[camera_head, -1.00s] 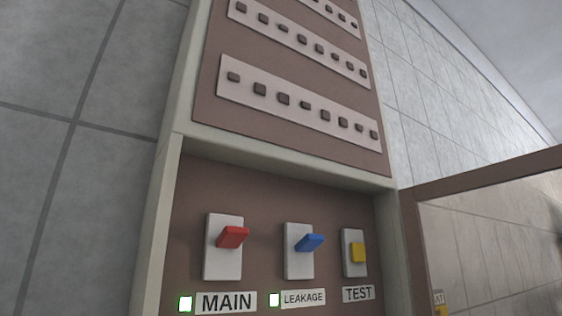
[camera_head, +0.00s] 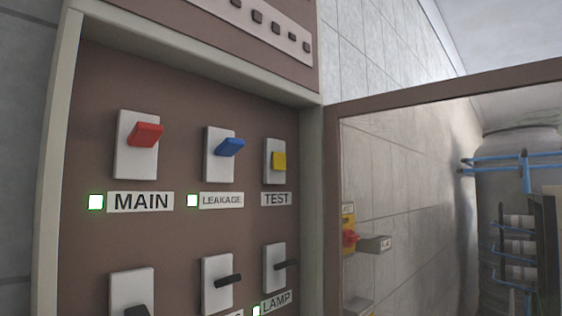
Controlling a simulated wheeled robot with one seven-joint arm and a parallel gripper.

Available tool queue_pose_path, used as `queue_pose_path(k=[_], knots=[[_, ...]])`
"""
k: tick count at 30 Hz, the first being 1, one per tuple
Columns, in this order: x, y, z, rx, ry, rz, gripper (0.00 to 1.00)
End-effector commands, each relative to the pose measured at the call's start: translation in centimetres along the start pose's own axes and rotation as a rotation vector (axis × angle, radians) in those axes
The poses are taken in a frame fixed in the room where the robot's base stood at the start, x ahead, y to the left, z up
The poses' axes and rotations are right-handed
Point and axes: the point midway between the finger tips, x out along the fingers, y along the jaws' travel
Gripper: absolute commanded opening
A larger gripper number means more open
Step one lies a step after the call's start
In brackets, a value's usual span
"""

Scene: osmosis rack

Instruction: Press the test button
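The yellow test button (camera_head: 279,161) sits on a pale plate in the panel's recess, at the right end of the upper row. A TEST label (camera_head: 276,199) is below it. To its left are the blue LEAKAGE switch (camera_head: 230,147) and the red MAIN switch (camera_head: 146,134), both lever-like and tilted up. Green lights (camera_head: 96,202) glow beside the MAIN and LEAKAGE labels. My gripper is not in view, so its place relative to the button cannot be seen.
A lower row holds dark-levered switches (camera_head: 228,281), one with a LAMP label (camera_head: 276,302). The panel's open framed door (camera_head: 333,190) extends right. Beyond it are a red-and-yellow wall device (camera_head: 349,238) and a large grey tank (camera_head: 515,160) with blue pipes.

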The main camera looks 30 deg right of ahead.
Motion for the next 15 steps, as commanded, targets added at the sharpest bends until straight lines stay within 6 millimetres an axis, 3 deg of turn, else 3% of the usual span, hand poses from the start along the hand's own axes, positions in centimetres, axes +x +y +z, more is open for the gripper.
queue_pose_path(k=[3, 10, 15], knots=[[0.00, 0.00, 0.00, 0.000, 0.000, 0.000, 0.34], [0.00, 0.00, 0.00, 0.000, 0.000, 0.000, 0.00], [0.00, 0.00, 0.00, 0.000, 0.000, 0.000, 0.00]])
